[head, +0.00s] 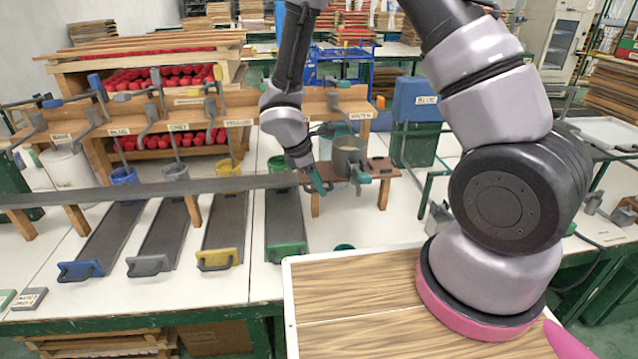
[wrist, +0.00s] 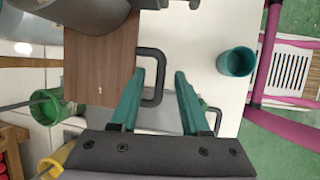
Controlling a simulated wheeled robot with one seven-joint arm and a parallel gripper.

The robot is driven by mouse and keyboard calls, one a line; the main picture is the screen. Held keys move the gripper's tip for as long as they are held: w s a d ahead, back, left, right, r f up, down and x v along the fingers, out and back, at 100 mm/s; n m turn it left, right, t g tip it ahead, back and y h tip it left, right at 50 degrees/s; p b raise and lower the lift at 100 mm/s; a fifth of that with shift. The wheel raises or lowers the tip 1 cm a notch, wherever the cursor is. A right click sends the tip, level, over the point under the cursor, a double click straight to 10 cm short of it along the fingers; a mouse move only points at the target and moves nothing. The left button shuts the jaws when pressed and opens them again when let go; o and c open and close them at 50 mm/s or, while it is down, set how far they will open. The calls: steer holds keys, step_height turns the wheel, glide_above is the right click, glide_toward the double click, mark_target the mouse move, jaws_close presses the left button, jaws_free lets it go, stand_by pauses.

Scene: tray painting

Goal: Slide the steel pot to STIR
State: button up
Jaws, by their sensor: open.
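The steel pot (head: 348,157) stands on a brown wooden board (head: 380,168) at the middle back of the white table in the head view. A dark grey rounded shape at the top left of the wrist view may be the pot; I cannot tell. My gripper (head: 318,182) is at the left end of the board, left of the pot. In the wrist view my gripper (wrist: 160,75) has its two teal fingers apart. The outer bar of a dark loop handle (wrist: 160,80) at the board's edge appears between the fingertips; contact cannot be told. No STIR label is readable.
A teal cup (wrist: 237,62) stands on the white table, right of my fingers. Paint troughs with blue, grey, yellow and green (head: 287,250) fronts line the left. A blue container (head: 417,108) stands right of the pot.

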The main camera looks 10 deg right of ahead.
steer(key=shift+f, duration=0.15)
jaws_close()
stand_by(1.4)
